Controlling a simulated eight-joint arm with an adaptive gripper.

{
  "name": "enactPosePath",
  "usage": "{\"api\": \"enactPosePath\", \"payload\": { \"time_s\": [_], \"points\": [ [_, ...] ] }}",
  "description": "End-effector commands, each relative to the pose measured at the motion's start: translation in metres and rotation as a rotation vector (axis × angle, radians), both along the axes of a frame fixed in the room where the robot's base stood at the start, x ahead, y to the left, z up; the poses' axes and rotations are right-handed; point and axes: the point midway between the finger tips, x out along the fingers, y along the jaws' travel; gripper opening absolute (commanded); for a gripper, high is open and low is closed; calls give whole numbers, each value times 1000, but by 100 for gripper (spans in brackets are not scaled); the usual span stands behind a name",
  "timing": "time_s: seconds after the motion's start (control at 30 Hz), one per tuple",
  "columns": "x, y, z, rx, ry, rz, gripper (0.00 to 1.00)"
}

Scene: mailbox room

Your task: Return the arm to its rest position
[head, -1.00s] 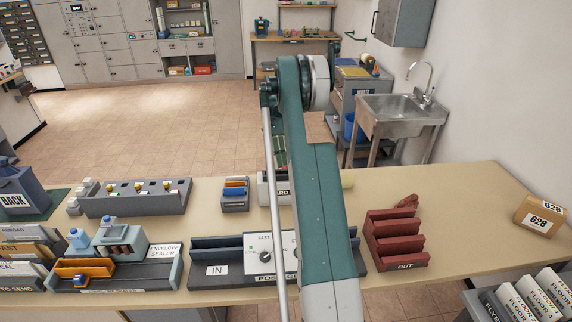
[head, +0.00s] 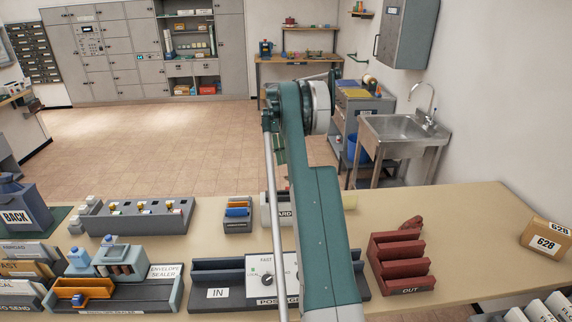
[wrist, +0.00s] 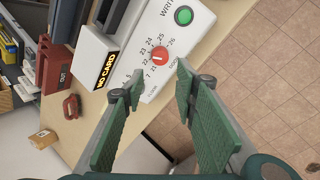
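My arm rises across the middle of the head view, over the table (head: 465,225). My gripper (wrist: 157,88) shows in the wrist view with its two green fingers spread apart and nothing between them. In the head view the gripper is mostly hidden behind my arm. Past the fingertips in the wrist view is a white device with a red dial (wrist: 160,55), a green button (wrist: 183,16) and a display reading "NO CARD" (wrist: 107,70). I cannot tell how far the fingertips are from it.
A postage machine (head: 225,272) stands under my arm. A red OUT rack (head: 400,262) and a box marked 628 (head: 545,240) are to the right. An envelope sealer (head: 130,265) and a grey switch panel (head: 140,218) are to the left.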

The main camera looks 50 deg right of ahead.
Motion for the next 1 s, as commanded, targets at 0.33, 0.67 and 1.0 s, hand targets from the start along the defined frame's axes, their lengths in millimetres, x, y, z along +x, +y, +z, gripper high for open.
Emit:
{"api": "enactPosePath", "payload": {
  "time_s": [0.33, 0.67, 1.0],
  "points": [
    [0, 0, 1, 0, 0, 0, 30],
    [0, 0, 1, 0, 0, 1, 30],
    [8, 24, 19, -7, -32, 54, 30]
  ]
}}
